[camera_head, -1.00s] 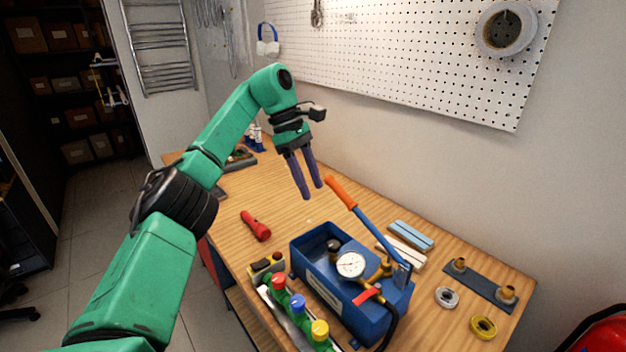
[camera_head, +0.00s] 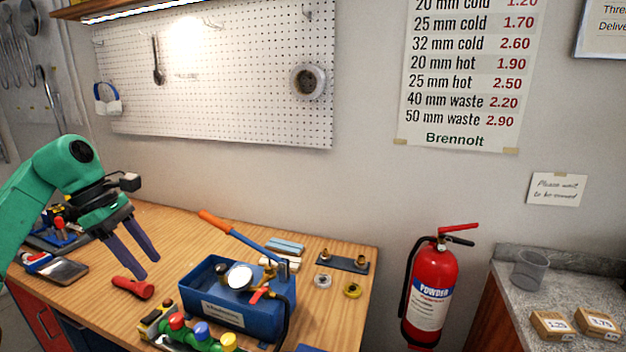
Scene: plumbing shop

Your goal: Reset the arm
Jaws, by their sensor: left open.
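My left arm comes in from the left edge in green. My left gripper (camera_head: 149,268) has two dark purple fingers that point down and to the right. They are apart with nothing between them, so it is open and empty. It hangs over the left part of the wooden workbench (camera_head: 185,225), close to a red flashlight (camera_head: 133,287) and left of the blue test pump (camera_head: 235,305). My right gripper is not in view.
The pump's orange-handled lever (camera_head: 228,227) sticks up. Colored valves (camera_head: 200,334) stand at the front. A phone (camera_head: 64,271) lies at left. A fire extinguisher (camera_head: 431,290) hangs right of the bench. The pegboard (camera_head: 220,75) is behind.

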